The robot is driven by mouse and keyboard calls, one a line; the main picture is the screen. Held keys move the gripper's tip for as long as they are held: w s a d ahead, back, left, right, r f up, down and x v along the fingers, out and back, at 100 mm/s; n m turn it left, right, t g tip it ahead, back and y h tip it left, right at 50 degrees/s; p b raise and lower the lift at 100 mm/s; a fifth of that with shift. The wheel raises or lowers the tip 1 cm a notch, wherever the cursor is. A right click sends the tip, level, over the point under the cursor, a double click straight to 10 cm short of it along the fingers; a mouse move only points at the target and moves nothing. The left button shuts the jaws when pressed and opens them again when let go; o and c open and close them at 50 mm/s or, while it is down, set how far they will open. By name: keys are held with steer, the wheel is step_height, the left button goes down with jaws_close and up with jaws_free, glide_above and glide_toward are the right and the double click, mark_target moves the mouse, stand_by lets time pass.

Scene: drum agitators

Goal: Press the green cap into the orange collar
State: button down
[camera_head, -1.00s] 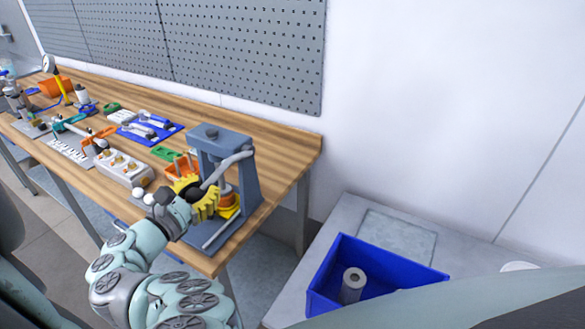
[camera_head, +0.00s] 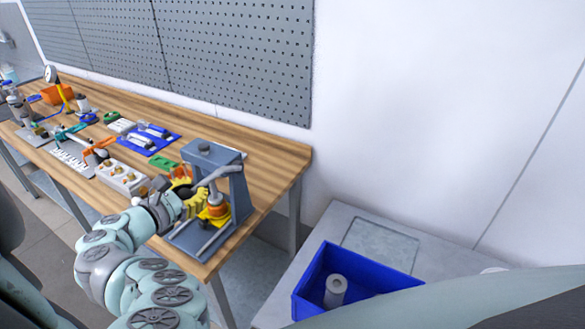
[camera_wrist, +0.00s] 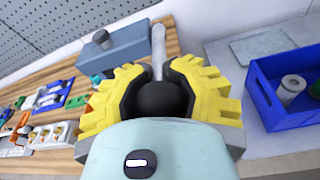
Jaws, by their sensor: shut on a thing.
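The grey-blue press (camera_head: 202,149) stands at the near right end of the wooden bench. Its grey lever (camera_head: 217,174) slants down to the left into my gripper (camera_head: 194,202). In the wrist view my gripper (camera_wrist: 158,90) has its yellow fingers closed around the lever's black knob (camera_wrist: 160,100), with the grey lever rod (camera_wrist: 158,45) running away beyond it. The orange collar (camera_head: 217,211) sits on the press base under the ram, partly hidden by my gripper. I cannot make out the green cap there.
A blue bin (camera_head: 385,284) with a grey roll (camera_head: 335,290) stands on a grey surface to the right. Left of the press lie a white block with several knobs (camera_head: 122,178), a green piece (camera_head: 164,161) and a blue mat (camera_head: 150,141) with tools. A pegboard hangs behind.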

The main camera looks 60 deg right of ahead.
steer(key=d+r+y+p, duration=0.1)
steer(key=r+p, duration=0.1)
steer(key=p, duration=0.2)
steer(key=r+y+p, duration=0.1)
steer(key=r+p, duration=0.1)
steer(key=p, duration=0.2)
steer(key=d+r+y+p, duration=0.1)
steer(key=r+p, duration=0.1)
steer(key=p, duration=0.2)
steer(key=shift+d+r+g+y, duration=0.3)
steer(key=shift+r+g+y, duration=0.1)
steer(key=shift+w+d+r+y+p, duration=0.1)
steer(key=shift+d+r+y+p, duration=0.2)
steer(key=shift+p, duration=0.4)
steer(key=shift+d+r+y+p, duration=0.4)
steer(key=shift+d+y+p, duration=0.1)
steer(key=shift+p, duration=0.5)
steer(key=shift+w+d+r+p, duration=0.2)
steer(key=shift+d+r+p, duration=0.5)
steer(key=shift+d, duration=0.4)
steer(key=shift+d+r, duration=0.25)
steer(key=shift+d, duration=0.25)
steer(key=c, duration=1.2)
jaws_free()
steer(key=shift+d, duration=0.1)
steer(key=shift+c, duration=0.2)
steer(key=o, duration=0.6)
steer(key=shift+f, duration=0.1)
steer(key=shift+o, duration=0.2)
